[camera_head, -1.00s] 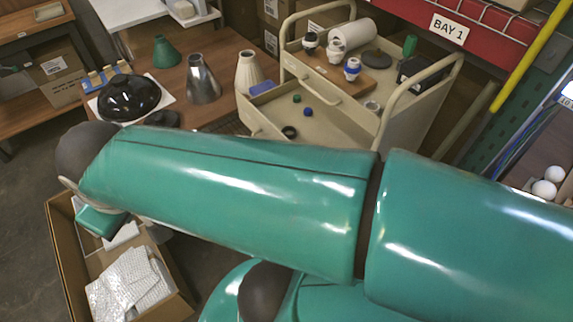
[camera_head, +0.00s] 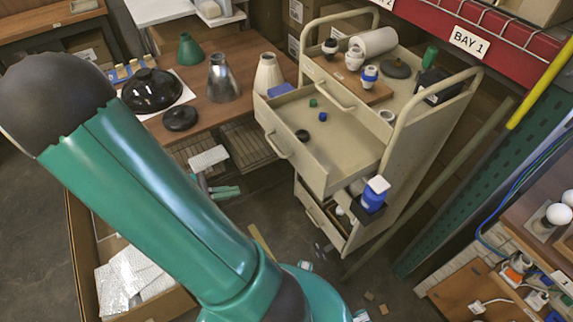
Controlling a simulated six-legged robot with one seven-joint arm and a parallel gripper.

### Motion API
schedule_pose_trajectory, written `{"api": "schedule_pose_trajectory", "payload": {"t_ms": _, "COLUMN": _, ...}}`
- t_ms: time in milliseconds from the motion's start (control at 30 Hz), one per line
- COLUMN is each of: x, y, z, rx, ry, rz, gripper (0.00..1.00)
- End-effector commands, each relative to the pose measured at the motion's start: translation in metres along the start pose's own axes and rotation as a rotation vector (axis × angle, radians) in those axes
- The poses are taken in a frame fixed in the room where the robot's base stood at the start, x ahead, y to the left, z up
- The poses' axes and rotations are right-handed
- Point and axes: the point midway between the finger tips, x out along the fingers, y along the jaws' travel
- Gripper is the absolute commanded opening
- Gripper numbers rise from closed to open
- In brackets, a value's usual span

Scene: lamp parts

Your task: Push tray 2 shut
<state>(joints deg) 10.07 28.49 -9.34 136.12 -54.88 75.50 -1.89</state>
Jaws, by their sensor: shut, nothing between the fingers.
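A beige cart holds stacked trays. The open tray (camera_head: 345,140), second from the top and apparently tray 2, juts far out toward the lower left, its handle (camera_head: 278,147) on the front. Inside lie a green cap, a blue cap and a dark ring. No number shows on it. My gripper (camera_head: 238,190) appears small and teal beyond my upper arm, left of and below the tray front, apart from it. Its fingers look closed with nothing between them. My upper arm hides most of the forearm.
A lower tray (camera_head: 322,222) is partly out; a blue bottle (camera_head: 373,195) shows above it. A wooden table (camera_head: 200,118) with lampshades stands left of the cart. A cardboard box (camera_head: 160,303) is at lower left. Small scraps lie on the floor.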

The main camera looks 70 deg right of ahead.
Motion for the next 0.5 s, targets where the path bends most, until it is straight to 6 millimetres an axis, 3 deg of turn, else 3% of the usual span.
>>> {"api": "schedule_pose_trajectory", "payload": {"t_ms": 33, "x": 0.015, "y": 0.001, "z": -0.005, "rx": -0.053, "ry": -0.071, "rz": 0.021, "gripper": 0.00}}
{"api": "schedule_pose_trajectory", "payload": {"t_ms": 200, "x": 0.047, "y": 0.009, "z": -0.017, "rx": -0.191, "ry": -0.237, "rz": 0.104, "gripper": 0.00}}
{"api": "schedule_pose_trajectory", "payload": {"t_ms": 500, "x": 0.068, "y": 0.014, "z": -0.023, "rx": -0.271, "ry": -0.324, "rz": 0.156, "gripper": 0.00}}
